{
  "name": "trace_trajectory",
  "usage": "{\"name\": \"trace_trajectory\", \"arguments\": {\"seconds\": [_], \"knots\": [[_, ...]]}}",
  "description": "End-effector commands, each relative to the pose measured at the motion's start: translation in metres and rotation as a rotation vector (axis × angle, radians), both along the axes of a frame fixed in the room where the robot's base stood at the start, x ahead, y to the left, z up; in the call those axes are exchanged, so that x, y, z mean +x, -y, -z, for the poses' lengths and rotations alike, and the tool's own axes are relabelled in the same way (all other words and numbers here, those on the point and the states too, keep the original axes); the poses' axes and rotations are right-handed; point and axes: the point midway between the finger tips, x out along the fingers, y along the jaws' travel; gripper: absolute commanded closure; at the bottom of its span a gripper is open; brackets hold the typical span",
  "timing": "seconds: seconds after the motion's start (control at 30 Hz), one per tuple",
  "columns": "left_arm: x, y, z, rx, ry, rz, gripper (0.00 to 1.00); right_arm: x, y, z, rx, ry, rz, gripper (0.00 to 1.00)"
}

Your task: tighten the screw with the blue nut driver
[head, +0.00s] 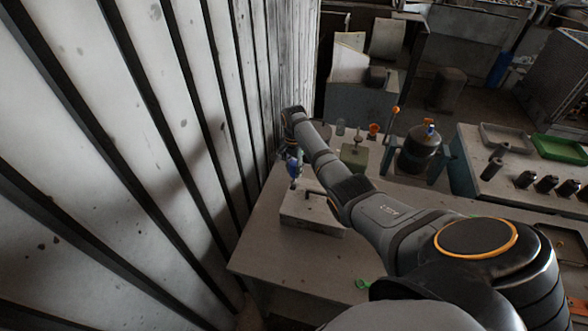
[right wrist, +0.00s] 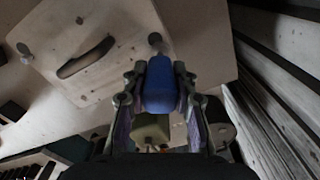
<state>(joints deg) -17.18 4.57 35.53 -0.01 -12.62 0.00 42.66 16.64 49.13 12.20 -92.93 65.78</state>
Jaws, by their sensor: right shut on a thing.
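My right gripper (head: 293,160) is shut on the blue handle of the nut driver (head: 294,183), beside the corrugated wall. The nut driver also shows in the right wrist view (right wrist: 158,88), between the two fingers of my right gripper (right wrist: 160,80). It is over the near-wall edge of a pale housing cover (head: 308,212) with a dark handle. In the right wrist view a grey round screw or driver end (right wrist: 155,38) shows just past the blue handle; I cannot tell which, or whether they touch. Another screw (right wrist: 24,50) sits at the cover's other edge. My left gripper is not in view.
The corrugated wall (head: 150,120) runs close along the left of the table (head: 285,255). A green block (head: 354,155) and a dark round motor-like part (head: 420,150) stand beyond my arm. A side table at right holds several dark cylinders and a green tray (head: 560,149).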

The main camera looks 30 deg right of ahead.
Motion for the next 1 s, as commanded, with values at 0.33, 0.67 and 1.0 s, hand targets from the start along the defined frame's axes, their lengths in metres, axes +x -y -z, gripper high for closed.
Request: {"name": "trace_trajectory", "arguments": {"seconds": [0.33, 0.67, 1.0], "knots": [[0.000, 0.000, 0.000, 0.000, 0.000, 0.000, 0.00, 0.000, 0.000, -0.016, -0.001, 0.001, 0.000, 1.00], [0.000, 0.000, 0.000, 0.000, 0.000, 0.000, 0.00, 0.000, 0.000, -0.029, 0.000, 0.000, 0.000, 1.00], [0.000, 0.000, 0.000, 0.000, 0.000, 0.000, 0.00, 0.001, 0.001, -0.060, -0.001, 0.004, 0.000, 1.00]]}}
